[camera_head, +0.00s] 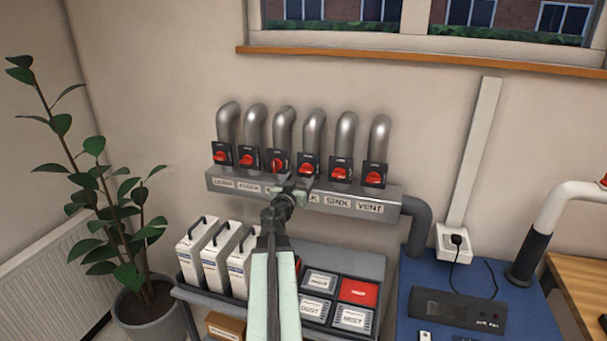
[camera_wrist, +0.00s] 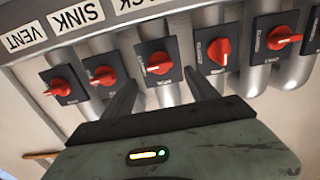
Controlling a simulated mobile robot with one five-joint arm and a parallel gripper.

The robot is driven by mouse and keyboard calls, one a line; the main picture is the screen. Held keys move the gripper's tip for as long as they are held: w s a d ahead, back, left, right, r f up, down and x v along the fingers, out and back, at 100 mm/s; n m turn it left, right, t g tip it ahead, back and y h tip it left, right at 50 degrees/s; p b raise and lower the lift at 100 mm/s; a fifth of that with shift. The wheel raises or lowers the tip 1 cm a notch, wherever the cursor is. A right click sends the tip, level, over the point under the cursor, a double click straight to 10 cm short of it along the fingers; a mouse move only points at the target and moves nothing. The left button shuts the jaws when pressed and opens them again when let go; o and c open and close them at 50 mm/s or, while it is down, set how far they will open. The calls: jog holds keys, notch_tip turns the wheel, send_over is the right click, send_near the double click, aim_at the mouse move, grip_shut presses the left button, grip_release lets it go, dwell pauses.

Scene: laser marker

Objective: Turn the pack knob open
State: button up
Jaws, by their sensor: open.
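The pack knob is a red knob on a black square plate, fourth from the left in the head view (camera_head: 307,169), above a label that is partly hidden by my gripper. In the wrist view the row is seen upside down, and the pack knob (camera_wrist: 159,62) is third from the left, next to the SINK one. My gripper (camera_wrist: 162,82) is open and empty, its two fingers pointing at this knob with the knob showing between and just beyond the tips. I cannot tell whether they touch its plate. In the head view my gripper (camera_head: 293,187) is just below the knob.
Similar red knobs stand close on both sides, including the SINK knob (camera_head: 340,172) and VENT knob (camera_head: 374,177). Grey pipes rise from the labelled duct (camera_head: 392,197). Below is a cart with white canisters (camera_head: 196,250) and bins. A plant (camera_head: 130,240) stands left.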

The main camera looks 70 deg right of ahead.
aim_at(304, 172)
jog(key=d, duration=0.5)
jog(key=shift+w+d, duration=0.2)
jog(key=shift+d, duration=0.1)
jog(key=c, duration=1.4)
jog(key=shift+o, duration=0.2)
jog(key=n, duration=0.4)
jog(key=shift+n, duration=0.4)
jog(key=n, duration=0.4)
jog(key=shift+w+f+n, duration=0.1)
jog(key=shift+f+n, duration=0.05)
jog(key=shift+n, duration=0.15)
jog(key=n, duration=0.4)
jog(key=shift+a, duration=0.1)
jog(key=shift+f+n, duration=0.15)
jog(key=shift+n, duration=2.05)
jog(key=shift+b, duration=0.3)
